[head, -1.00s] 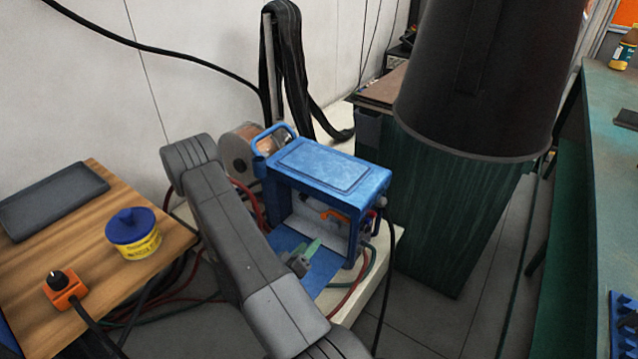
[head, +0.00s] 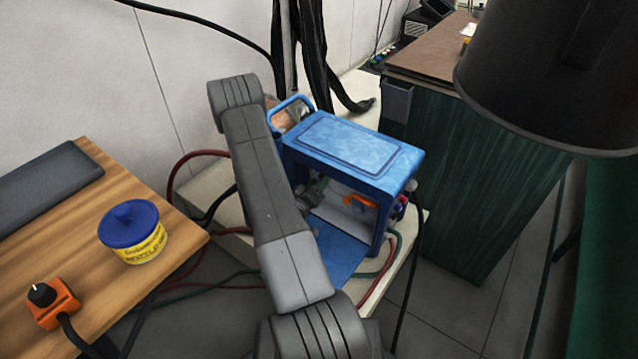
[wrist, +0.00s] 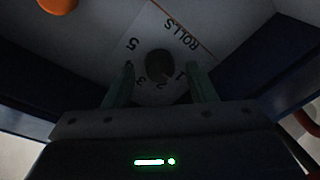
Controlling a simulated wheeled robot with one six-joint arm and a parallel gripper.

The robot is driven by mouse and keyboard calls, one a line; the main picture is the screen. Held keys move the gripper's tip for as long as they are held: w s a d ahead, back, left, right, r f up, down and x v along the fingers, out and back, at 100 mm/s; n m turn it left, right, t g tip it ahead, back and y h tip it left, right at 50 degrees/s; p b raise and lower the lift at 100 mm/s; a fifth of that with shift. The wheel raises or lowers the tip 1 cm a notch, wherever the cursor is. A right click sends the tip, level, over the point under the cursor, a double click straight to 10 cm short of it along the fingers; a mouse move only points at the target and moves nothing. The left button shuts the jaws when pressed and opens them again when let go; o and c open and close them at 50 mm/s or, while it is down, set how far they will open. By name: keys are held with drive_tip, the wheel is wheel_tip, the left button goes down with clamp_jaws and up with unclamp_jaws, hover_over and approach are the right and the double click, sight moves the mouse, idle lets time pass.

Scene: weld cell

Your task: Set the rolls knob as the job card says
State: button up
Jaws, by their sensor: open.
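The dark round rolls knob (wrist: 158,65) is in the wrist view, on a pale plate marked ROLLS. The digits 1, 2, 3 and 5 show around it; its pointer direction is too dark to read. My gripper (wrist: 160,68) is open, with one green finger on each side of the knob. I cannot tell whether the fingers touch it. In the head view, the blue machine (head: 352,150) stands open at its front, and my gripper (head: 314,190) is at this opening, mostly hidden behind my arm. The knob is hidden there. No job card is seen.
An orange lever (head: 360,202) sits inside the machine, right of my gripper. A wooden table (head: 60,225) at left holds a yellow tub with a blue lid (head: 133,233) and an orange box with a black knob (head: 52,303). Hoses and cables run around the machine.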

drive_tip(key=shift+w+d, duration=0.15)
drive_tip(key=shift+w, duration=0.15)
drive_tip(key=c, duration=1)
drive_tip(key=shift+o, duration=0.2)
drive_tip(key=shift+f+b, duration=0.1)
drive_tip(key=shift+b, duration=0.25)
drive_tip(key=m+h+b, duration=0.1)
drive_tip(key=m+b, duration=0.8)
drive_tip(key=b, duration=0.2)
drive_tip(key=shift+f, duration=0.1)
